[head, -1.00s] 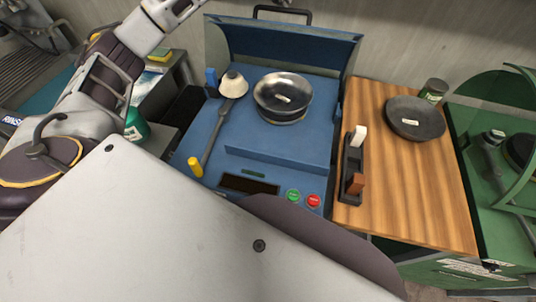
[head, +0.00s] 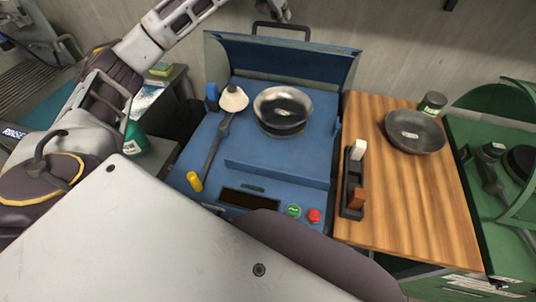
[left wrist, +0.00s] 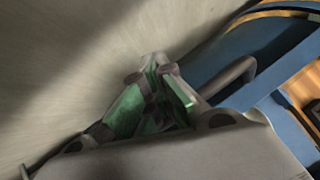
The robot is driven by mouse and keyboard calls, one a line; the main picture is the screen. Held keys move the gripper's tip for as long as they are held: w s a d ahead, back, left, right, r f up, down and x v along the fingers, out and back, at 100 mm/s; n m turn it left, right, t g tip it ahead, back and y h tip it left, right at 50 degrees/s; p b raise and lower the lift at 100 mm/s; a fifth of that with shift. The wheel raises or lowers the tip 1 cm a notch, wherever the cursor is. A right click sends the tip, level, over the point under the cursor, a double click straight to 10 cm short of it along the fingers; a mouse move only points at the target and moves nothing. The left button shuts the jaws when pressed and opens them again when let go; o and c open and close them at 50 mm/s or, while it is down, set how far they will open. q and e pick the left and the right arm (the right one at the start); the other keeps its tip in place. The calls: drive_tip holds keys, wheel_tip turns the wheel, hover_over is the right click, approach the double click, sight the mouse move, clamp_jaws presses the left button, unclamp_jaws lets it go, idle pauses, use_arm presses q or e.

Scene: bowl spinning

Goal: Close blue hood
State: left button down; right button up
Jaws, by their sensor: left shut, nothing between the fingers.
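The blue hood (head: 285,62) stands raised at the back of the blue machine (head: 270,150). Its dark handle (head: 281,27) rises from the hood's upper edge. My left gripper (head: 281,12) is shut and empty at the top of the head view, close to the handle and partly cut off by the frame edge. In the left wrist view its green-padded fingers (left wrist: 158,75) are together beside the grey handle (left wrist: 228,80) and the blue hood (left wrist: 245,55). I cannot tell whether they touch the handle. My right gripper is not in view.
A metal bowl (head: 283,108) sits on the machine, with a dark-handled tool (head: 215,145) left of it. A wooden board (head: 400,195) at right holds a dark bowl (head: 415,131), a can (head: 432,103) and a black holder (head: 352,183). A wall is behind.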

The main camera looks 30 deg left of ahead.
sight(280, 27)
use_arm(q)
drive_tip(key=shift+g, duration=0.3)
drive_tip(key=shift+s+d+f+b, duration=0.2)
drive_tip(key=shift+s+d, duration=0.1)
drive_tip(key=shift+s, duration=0.55)
drive_tip(key=shift+s+d+f+b, duration=0.15)
drive_tip(key=shift+s+d, duration=0.15)
drive_tip(key=shift+s, duration=0.5)
drive_tip(key=shift+s+d+f+b, duration=0.1)
drive_tip(key=shift+s+d+b, duration=0.15)
drive_tip(key=shift+s, duration=0.7)
drive_tip(key=s, duration=0.1)
drive_tip(key=s+b, duration=0.1)
drive_tip(key=s+d+r, duration=0.1)
drive_tip(key=shift+s, duration=0.25)
drive_tip(key=shift+s+a+b, duration=0.1)
drive_tip(key=shift+b, duration=0.2)
drive_tip(key=s+r, duration=0.2)
drive_tip(key=s, duration=0.1)
drive_tip(key=shift+s+r, duration=0.1)
drive_tip(key=shift+s, duration=0.1)
drive_tip(key=shift+d, duration=0.2)
